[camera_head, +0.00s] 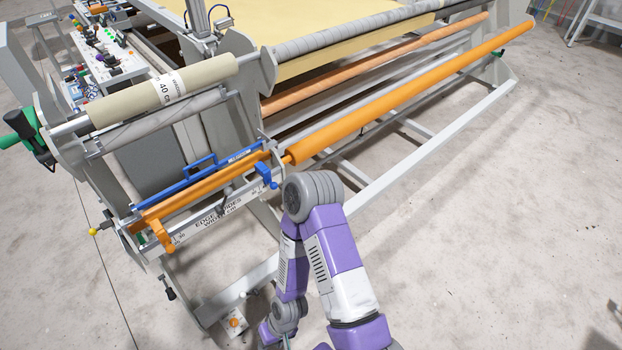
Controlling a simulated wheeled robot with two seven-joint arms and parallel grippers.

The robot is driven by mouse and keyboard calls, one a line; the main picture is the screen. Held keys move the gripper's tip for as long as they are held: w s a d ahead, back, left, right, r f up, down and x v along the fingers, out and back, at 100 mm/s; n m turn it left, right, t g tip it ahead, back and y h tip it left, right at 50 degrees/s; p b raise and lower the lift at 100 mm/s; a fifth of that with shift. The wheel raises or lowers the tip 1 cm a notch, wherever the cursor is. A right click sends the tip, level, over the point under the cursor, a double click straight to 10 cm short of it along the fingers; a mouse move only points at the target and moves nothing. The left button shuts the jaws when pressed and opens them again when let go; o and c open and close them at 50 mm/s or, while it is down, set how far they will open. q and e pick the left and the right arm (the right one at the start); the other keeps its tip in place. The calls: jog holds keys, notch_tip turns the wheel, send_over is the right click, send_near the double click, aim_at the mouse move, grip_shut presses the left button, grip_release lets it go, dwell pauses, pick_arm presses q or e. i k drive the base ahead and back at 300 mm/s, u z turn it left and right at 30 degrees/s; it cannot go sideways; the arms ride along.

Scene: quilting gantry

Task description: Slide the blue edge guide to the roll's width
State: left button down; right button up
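The blue edge guide (266,176) sits at the right part of a rail below the roll, beside the right end of a short orange bar (205,187). An orange guide (157,232) sits near the rail's left end. A white plate (220,214) below reads "EDGE GUIDES WIDTH CM". The beige roll (125,102) lies above, with a "40 cm" label (168,86). One purple and white arm of mine bends up right of the blue guide and back down to the bottom edge. No gripper fingers show, and nothing of mine visibly touches the guide.
A long orange roller (410,95) extends to the upper right. A green crank handle (20,130) stands out at the left. Gantry legs reach the floor; open concrete (500,220) lies to the right.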

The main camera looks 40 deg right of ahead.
aim_at(259, 166)
jog(key=z, duration=0.7)
jog(key=k, duration=0.45)
jog(key=z, duration=0.3)
jog(key=i, duration=0.5)
jog(key=u, duration=0.05)
